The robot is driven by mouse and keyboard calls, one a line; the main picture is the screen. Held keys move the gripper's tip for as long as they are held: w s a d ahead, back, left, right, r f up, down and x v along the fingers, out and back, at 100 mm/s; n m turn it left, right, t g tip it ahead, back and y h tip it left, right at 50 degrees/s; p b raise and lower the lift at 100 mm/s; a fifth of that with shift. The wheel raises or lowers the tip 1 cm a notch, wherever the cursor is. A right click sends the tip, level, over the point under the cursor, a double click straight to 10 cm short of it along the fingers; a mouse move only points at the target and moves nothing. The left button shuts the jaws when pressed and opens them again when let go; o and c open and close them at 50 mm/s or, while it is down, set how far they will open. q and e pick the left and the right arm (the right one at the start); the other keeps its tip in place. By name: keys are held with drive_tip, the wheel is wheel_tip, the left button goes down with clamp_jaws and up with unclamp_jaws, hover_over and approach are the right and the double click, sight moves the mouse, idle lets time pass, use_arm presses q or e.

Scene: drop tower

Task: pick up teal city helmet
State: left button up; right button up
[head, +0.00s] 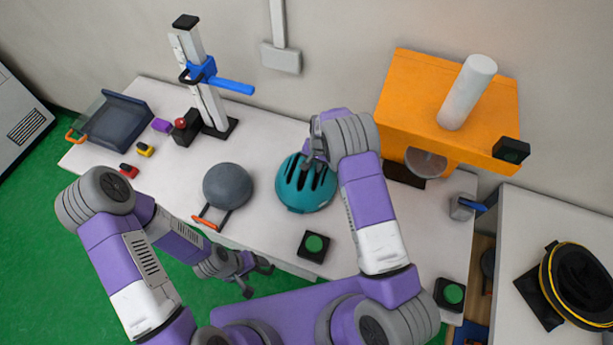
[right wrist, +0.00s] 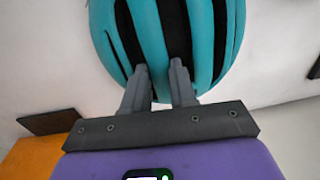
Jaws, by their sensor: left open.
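The teal city helmet (head: 305,184), domed with dark vent slots, is on the white table near its middle; I see no clear gap under it. My right gripper (head: 313,160) reaches its top from above. In the right wrist view the helmet (right wrist: 205,40) fills the top, and the fingers of my right gripper (right wrist: 161,72) sit in two vents, closed on the teal rib between them. The fingertips are partly hidden in the vents. My left gripper (head: 257,274) is open and empty, low in front of the table's front edge.
A grey dome with an orange handle (head: 227,187) stands left of the helmet, and a green button pad (head: 314,245) in front. An orange machine (head: 430,100) is behind right. A white post with a blue arm (head: 205,80) stands at the back left.

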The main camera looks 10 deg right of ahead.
clamp_jaws()
wheel_tip(320, 180, up, 10)
drive_tip(key=shift+b, duration=0.45)
idle(0.5)
